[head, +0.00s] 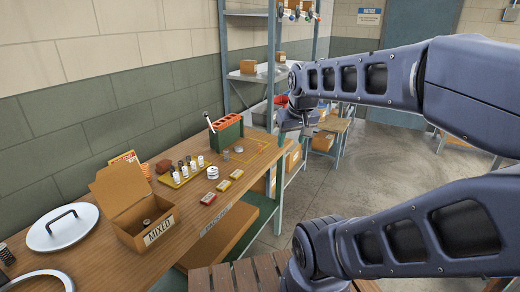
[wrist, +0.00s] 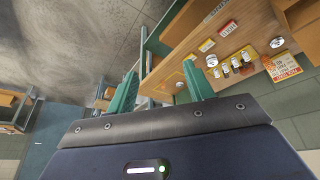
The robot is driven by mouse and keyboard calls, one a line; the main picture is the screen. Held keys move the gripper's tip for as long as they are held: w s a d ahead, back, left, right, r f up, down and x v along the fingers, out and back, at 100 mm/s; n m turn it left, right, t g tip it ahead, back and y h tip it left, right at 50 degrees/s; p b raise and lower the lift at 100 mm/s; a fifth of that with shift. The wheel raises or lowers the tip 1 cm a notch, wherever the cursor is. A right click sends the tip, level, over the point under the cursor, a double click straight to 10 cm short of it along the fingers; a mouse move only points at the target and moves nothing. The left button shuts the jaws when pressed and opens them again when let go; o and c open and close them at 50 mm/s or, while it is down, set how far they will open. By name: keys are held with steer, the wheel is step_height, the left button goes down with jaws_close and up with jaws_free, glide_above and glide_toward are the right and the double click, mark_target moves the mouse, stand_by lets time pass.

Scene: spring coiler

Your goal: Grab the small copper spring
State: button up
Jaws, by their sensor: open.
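I cannot pick out the small copper spring for certain. A yellow tray (head: 168,181) holds dark coiled pieces and white cylinders. An open cardboard box marked MIXED (head: 128,222) has a dark coil (head: 147,223) inside. My gripper (wrist: 162,88) is open, with two green fingers apart and nothing visible held between them.
The wooden bench (head: 190,215) runs along the left wall. It bears a round metal lid (head: 63,228), a green box with orange top (head: 227,133), a white spool (head: 212,172) and small labelled packets (head: 208,198). A metal shelf (head: 258,78) stands behind. Floor at right is open.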

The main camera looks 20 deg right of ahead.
steer(key=w+d+r+n+h, duration=0.15)
steer(key=w+n, duration=0.55)
steer(key=w, duration=0.9)
steer(key=n+g+h, duration=0.2)
steer(key=n, duration=1.7)
glide_above(259, 145)
steer(key=s+a, duration=0.2)
steer(key=a, duration=0.1)
step_height(259, 145, down, 25)
steer(key=x, duration=1)
steer(key=shift+d+f, duration=0.15)
steer(key=shift+d, duration=0.05)
steer(key=c, duration=1)
